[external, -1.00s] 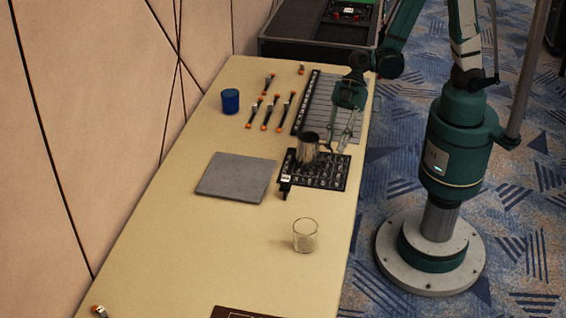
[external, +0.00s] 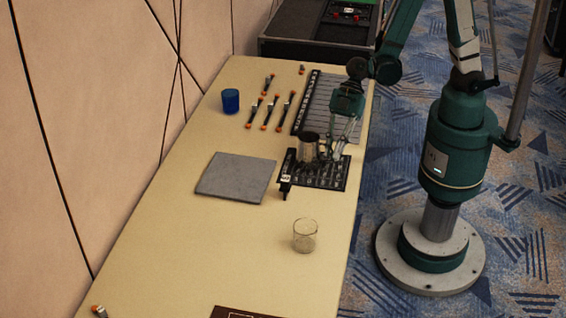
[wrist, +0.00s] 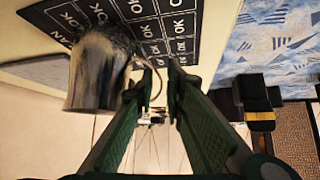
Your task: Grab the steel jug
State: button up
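The steel jug (external: 308,148) stands upright on the black mat with white markings (external: 328,176). In the wrist view the jug (wrist: 98,72) is at the upper left, beside my left finger. Its thin curved handle (wrist: 157,82) shows in the gap between the fingers. My gripper (external: 337,153) is just right of the jug, with its fingers pointing down. In the wrist view my gripper (wrist: 154,76) is open, with a clear gap between the two green fingers. I cannot tell whether a finger touches the jug.
A grey square slab (external: 237,178) lies left of the mat. A clear glass (external: 305,236) stands nearer the front, and a blue cup (external: 231,101) farther back. Several orange-tipped tools (external: 268,112) lie at the back.

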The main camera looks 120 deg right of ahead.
grip_shut()
jog(key=shift+r, duration=0.3)
notch_tip(320, 180, up, 9)
jog(key=p, duration=0.3)
dwell(1.3)
jog(key=shift+r, duration=0.2)
dwell(0.7)
